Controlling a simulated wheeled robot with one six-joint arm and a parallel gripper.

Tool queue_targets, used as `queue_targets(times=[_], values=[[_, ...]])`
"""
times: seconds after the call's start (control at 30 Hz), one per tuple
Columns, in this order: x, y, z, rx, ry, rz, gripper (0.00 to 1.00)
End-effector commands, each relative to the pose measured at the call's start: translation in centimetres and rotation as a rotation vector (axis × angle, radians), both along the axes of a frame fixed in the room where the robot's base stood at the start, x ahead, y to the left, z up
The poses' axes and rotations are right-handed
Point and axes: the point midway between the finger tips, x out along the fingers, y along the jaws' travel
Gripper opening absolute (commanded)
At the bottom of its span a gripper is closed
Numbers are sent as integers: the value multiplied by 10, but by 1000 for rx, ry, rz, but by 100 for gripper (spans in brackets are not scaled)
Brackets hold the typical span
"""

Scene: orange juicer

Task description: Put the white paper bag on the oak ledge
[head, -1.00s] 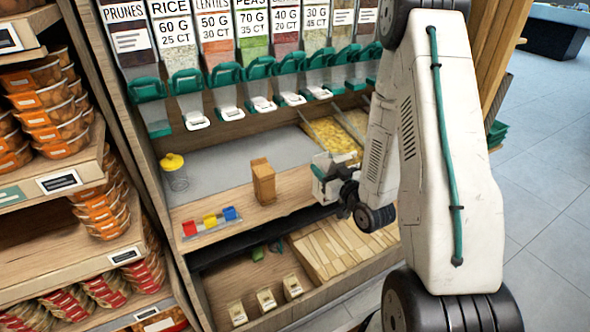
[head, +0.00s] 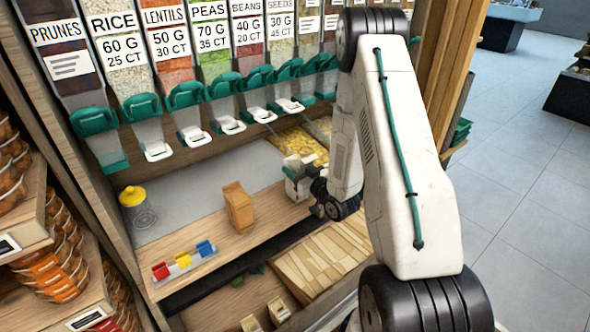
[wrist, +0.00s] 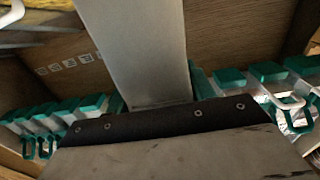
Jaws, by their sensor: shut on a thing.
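My gripper (head: 301,188) is at the right end of the oak ledge (head: 205,240), seen from the side and partly hidden by my arm. It is shut on a pale thing, which I take for the white paper bag (head: 297,163). In the wrist view a plain pale panel, likely the bag (wrist: 137,50), stands behind a dark riveted strip of my gripper. Its lower part is hidden. I cannot tell whether the bag touches the ledge.
A brown paper bag (head: 238,206) stands on the ledge, left of my gripper. Dispensers with teal handles (head: 185,96) hang above. Wooden slats (head: 318,262) lie below.

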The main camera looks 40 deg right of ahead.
Motion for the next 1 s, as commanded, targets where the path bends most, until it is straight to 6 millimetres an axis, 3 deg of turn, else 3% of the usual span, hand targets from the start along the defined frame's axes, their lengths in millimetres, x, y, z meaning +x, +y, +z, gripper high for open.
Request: queue_targets(times=[0.43,0.47,0.5,0.53,0.87,1.0], values=[[0,2,-8,1,-1,3,17],[0,2,-8,0,-1,2,62],[0,1,-7,0,-1,2,73],[0,1,-7,0,-1,2,75],[0,0,-4,0,-1,1,75],[-18,-1,-6,2,3,-2,75]])
